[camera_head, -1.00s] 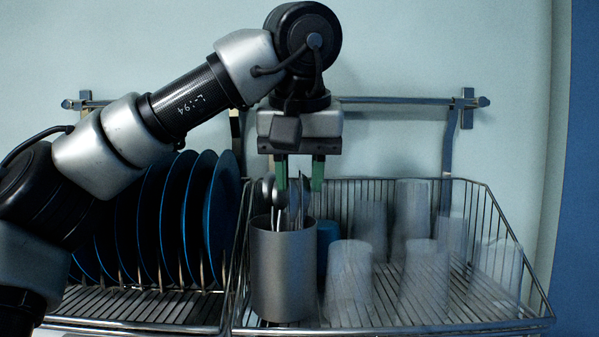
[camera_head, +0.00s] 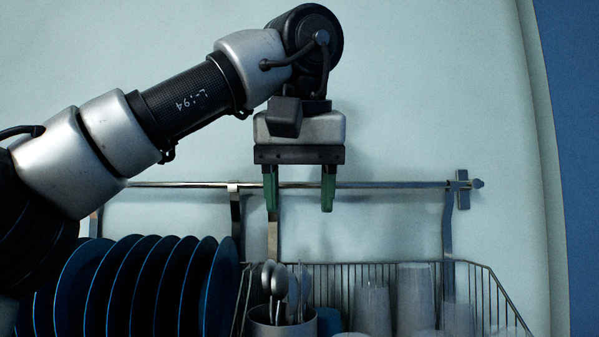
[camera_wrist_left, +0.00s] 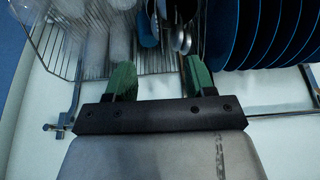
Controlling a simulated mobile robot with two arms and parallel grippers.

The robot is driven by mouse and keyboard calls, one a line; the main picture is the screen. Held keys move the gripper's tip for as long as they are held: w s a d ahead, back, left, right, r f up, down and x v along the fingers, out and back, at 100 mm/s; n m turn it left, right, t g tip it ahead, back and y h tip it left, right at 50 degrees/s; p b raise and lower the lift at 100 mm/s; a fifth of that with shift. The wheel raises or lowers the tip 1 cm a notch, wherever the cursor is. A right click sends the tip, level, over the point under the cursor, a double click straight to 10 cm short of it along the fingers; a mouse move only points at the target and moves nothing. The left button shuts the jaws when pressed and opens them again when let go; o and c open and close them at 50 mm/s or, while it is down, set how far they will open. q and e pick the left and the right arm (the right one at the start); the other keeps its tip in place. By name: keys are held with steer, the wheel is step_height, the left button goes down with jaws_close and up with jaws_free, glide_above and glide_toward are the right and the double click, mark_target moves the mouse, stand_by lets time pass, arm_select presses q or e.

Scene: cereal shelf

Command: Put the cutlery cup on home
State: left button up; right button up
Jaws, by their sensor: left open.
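The grey metal cutlery cup (camera_head: 283,328) stands in the left part of the right wire basket, its lower part cut off by the bottom edge of the head view. Spoons and other cutlery (camera_head: 276,283) stick up out of it. My left gripper (camera_head: 299,206) is open and empty, pointing down, above the cutlery with a clear gap. In the left wrist view the green fingers (camera_wrist_left: 157,78) are spread, and cutlery (camera_wrist_left: 181,35) shows beyond them near the top edge. My right gripper is in neither view. No place marked home can be made out.
Blue plates (camera_head: 142,290) stand in a rack left of the cup. Clear glasses (camera_head: 414,298) and a blue cup (camera_head: 328,321) share the wire basket (camera_head: 478,276). A metal rail (camera_head: 385,185) runs along the wall behind.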

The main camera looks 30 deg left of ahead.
arm_select(q)
steer(key=shift+v, duration=1.25)
